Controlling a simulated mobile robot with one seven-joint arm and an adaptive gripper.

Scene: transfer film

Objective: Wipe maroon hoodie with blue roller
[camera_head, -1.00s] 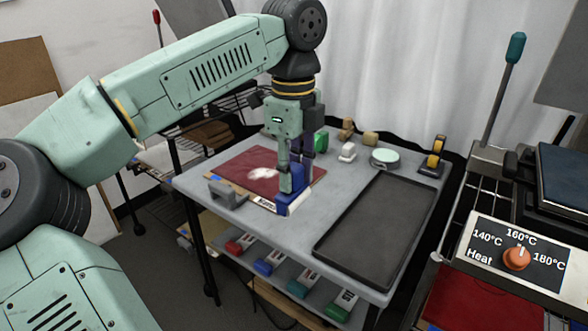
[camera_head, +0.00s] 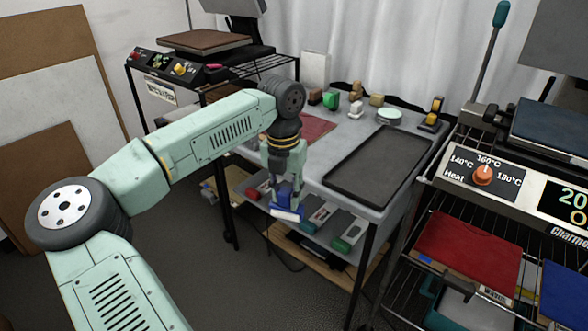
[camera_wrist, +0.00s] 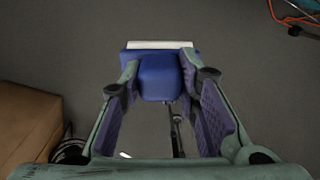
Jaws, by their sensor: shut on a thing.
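The blue roller (camera_wrist: 160,78) is held between the two fingers of my gripper (camera_head: 284,186), with its white strip (camera_wrist: 162,45) at the far end. In the head view the roller (camera_head: 288,205) hangs in front of the work table's edge, over the lower shelf or floor. The maroon cloth (camera_head: 317,127), seemingly the hoodie, lies on the table top behind my arm. My arm hides most of it, so its white patch cannot be seen now.
A dark tray (camera_head: 378,160) covers much of the table's right side. Colored rollers (camera_head: 350,235) lie on the lower shelf. A heat press (camera_head: 485,180) stands at right, above a shelf with a red cloth (camera_head: 468,250).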

